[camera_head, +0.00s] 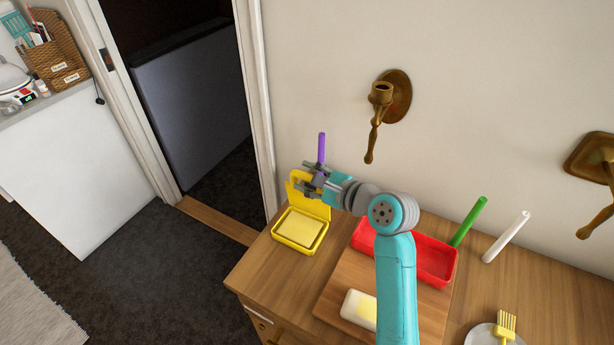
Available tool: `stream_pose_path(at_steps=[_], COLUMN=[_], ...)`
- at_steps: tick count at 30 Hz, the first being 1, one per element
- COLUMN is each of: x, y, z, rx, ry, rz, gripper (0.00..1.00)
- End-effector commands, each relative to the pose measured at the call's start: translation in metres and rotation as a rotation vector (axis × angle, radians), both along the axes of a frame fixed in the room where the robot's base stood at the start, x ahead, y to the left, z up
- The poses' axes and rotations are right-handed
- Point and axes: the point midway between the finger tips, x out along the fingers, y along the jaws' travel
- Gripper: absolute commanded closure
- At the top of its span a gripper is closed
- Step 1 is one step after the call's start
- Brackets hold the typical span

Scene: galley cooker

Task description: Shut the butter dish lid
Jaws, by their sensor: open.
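The yellow butter dish (299,232) sits near the left end of the wooden counter with a pale yellow block of butter (296,228) in it. Its yellow lid (312,205) stands raised at the back of the dish, so the dish is open. My gripper (311,185) is open at the upper part of the lid and hides some of it. I cannot tell whether the fingers touch the lid.
A red tray (432,262) and a cutting board (352,275) with a white-and-yellow block (359,308) lie to the right. Purple (321,147), green (469,221) and white (506,236) sticks stand near the wall. A plate (481,336) with a yellow brush (506,324) is at lower right. A brass wall fixture (392,97) is above.

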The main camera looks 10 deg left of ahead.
Motion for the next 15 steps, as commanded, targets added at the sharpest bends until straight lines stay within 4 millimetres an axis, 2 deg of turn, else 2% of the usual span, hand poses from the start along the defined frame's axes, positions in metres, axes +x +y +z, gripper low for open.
stream_pose_path(at_steps=[11,15], x=[0.0028,0.0028], y=[0.0041,0.0040], z=[-0.0012,-0.0013], rx=[0.000,0.000], ry=[0.000,0.000], rz=[0.000,0.000], gripper=[0.54,0.90])
